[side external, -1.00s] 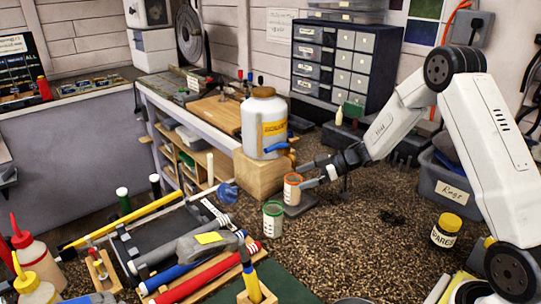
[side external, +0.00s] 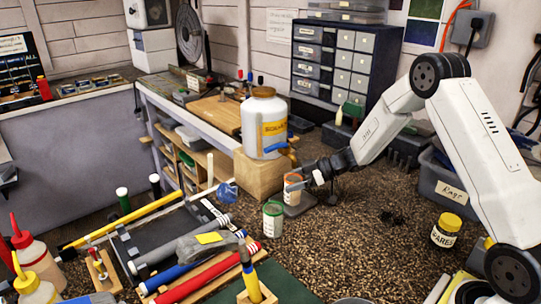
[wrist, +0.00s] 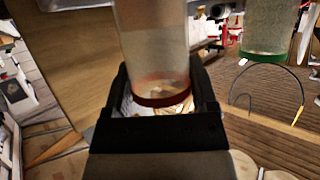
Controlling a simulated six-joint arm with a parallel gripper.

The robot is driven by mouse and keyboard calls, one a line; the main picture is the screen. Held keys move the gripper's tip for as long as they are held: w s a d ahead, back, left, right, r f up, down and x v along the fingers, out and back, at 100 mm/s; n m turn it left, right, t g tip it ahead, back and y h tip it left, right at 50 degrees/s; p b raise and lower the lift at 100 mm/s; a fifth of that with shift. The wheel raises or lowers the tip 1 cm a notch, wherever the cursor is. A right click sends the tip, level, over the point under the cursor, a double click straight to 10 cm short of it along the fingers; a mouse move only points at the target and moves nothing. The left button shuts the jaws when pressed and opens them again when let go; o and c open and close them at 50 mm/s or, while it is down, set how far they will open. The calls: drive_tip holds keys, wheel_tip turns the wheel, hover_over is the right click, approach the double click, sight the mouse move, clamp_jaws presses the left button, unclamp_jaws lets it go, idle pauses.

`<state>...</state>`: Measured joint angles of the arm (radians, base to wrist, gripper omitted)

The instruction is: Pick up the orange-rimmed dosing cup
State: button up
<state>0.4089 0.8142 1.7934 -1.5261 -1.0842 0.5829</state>
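The orange-rimmed dosing cup (side external: 292,194) stands upright on a small dark pad beside the wooden block in the side view. My gripper (side external: 297,178) is level with it, its two fingers parted on either side of the cup. In the wrist view the clear cup body and its orange-red rim (wrist: 163,99) sit between the dark fingers (wrist: 165,92). The fingers look open around the cup; whether either touches it is hard to tell. A green-rimmed cup (side external: 272,221) stands closer to the side camera, and also shows in the wrist view (wrist: 268,32).
A large white jar (side external: 264,125) with a blue-handled tap stands on a wooden block (side external: 258,176) just behind the cup. A spares jar (side external: 446,232) stands to the right. The speckled bench right of the cups is mostly clear.

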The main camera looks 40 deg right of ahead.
clamp_jaws()
drive_tip(key=shift+r, duration=0.1)
drive_tip(key=shift+r, duration=0.65)
drive_tip(key=s+d, duration=0.8)
drive_tip(key=d, duration=0.1)
drive_tip(key=s+d, duration=0.3)
drive_tip(key=d, duration=0.1)
drive_tip(key=shift+s+d, duration=0.4)
drive_tip(key=shift+a, duration=0.1)
